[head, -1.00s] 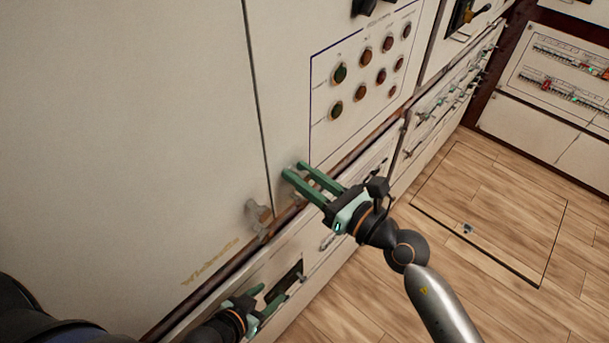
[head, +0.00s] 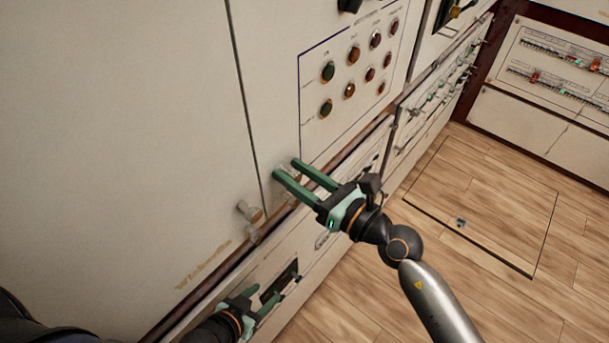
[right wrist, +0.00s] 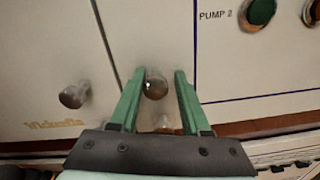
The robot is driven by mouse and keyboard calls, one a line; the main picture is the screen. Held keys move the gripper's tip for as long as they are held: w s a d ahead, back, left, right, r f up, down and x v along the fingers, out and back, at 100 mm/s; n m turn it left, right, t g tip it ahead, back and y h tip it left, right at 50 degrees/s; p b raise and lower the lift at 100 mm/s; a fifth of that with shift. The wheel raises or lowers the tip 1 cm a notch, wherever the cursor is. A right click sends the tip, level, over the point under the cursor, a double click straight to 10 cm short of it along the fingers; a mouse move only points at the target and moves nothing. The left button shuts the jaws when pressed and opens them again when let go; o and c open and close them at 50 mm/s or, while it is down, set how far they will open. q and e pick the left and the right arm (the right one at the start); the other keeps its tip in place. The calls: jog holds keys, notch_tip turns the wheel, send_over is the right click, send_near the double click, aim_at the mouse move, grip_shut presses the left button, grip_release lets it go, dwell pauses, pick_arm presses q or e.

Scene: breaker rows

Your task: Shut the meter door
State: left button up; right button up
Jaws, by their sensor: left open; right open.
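A large pale cabinet door (head: 130,130) fills the left; a narrower pale panel adjoins it across a dark vertical seam. No label shows which is the meter door, and both look flush. A metal knob (head: 250,214) sits low on the large door; it also shows in the right wrist view (right wrist: 73,95). My right gripper (head: 287,168) is open at the narrower panel's lower part. In the right wrist view a round knob (right wrist: 156,86) shows between its fingers, which are not closed on it. My left gripper (head: 264,297) is open and empty, lower down by the lower panels.
A blue-outlined panel of red and green buttons (head: 352,75) is right of the narrower panel. A lower panel has a dark rectangular opening (head: 280,281) near my left gripper. Breaker rows (head: 560,75) stand at the far right.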

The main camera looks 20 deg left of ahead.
jog(key=b+v, duration=0.2)
jog(key=v, duration=1)
jog(key=shift+d, duration=0.25)
jog(key=shift+s+d, duration=0.1)
jog(key=shift+s, duration=0.05)
